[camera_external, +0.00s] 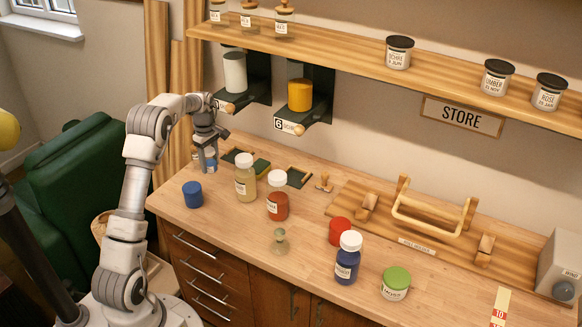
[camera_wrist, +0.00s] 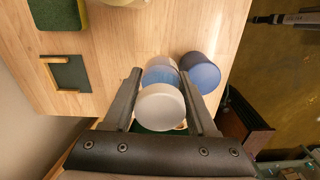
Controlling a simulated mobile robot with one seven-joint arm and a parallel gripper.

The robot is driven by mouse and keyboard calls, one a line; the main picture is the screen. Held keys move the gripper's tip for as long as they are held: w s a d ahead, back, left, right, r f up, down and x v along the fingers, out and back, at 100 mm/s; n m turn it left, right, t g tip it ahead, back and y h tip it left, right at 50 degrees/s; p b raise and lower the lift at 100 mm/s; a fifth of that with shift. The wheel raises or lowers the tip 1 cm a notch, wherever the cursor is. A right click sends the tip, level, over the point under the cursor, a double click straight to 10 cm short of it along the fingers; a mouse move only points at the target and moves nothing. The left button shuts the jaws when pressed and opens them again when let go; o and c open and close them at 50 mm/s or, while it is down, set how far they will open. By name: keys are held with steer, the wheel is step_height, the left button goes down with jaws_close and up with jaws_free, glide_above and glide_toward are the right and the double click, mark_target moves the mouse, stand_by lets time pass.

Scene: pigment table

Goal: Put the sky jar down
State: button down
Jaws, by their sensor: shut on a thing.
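The sky jar, with a white lid and light blue contents, is between the fingers of my gripper (camera_wrist: 160,100) in the wrist view. Its white lid (camera_wrist: 161,108) faces the camera, and its light blue body (camera_wrist: 161,73) shows beyond. In the external view my gripper (camera_external: 208,158) is at the back left of the wooden table (camera_external: 240,222), shut on the jar (camera_external: 211,166), which is partly hidden by the fingers. The jar looks upright. I cannot tell whether its base touches the table. A dark green patch (camera_wrist: 150,130) shows partly behind the lid.
A blue cylinder (camera_external: 193,194) stands close to the held jar; it also shows in the wrist view (camera_wrist: 201,72). A cream jar (camera_external: 245,180) and a red jar (camera_external: 277,202) stand to the right. A framed dark pad (camera_external: 299,177) lies behind them. The front-left tabletop is clear.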

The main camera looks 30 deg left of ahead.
steer(key=shift+d+r+p, duration=0.3)
steer(key=shift+d+p, duration=0.05)
steer(key=shift+d, duration=0.2)
steer(key=s+d+m+p, duration=0.1)
steer(key=s+d+m, duration=0.6)
steer(key=d, duration=1.3)
steer(key=s+d+m+p, duration=0.1)
steer(key=s+d+m, duration=0.3)
steer(key=d+m, duration=1.05)
steer(key=s+d+m, duration=0.2)
steer(key=s+d, duration=0.4)
steer(key=d, duration=1.9)
steer(key=n, duration=1.9)
glide_above(372, 254)
step_height(372, 254, down, 7)
steer(key=shift+d, duration=0.1)
steer(key=shift+f+p, duration=0.3)
steer(key=shift+f, duration=1.75)
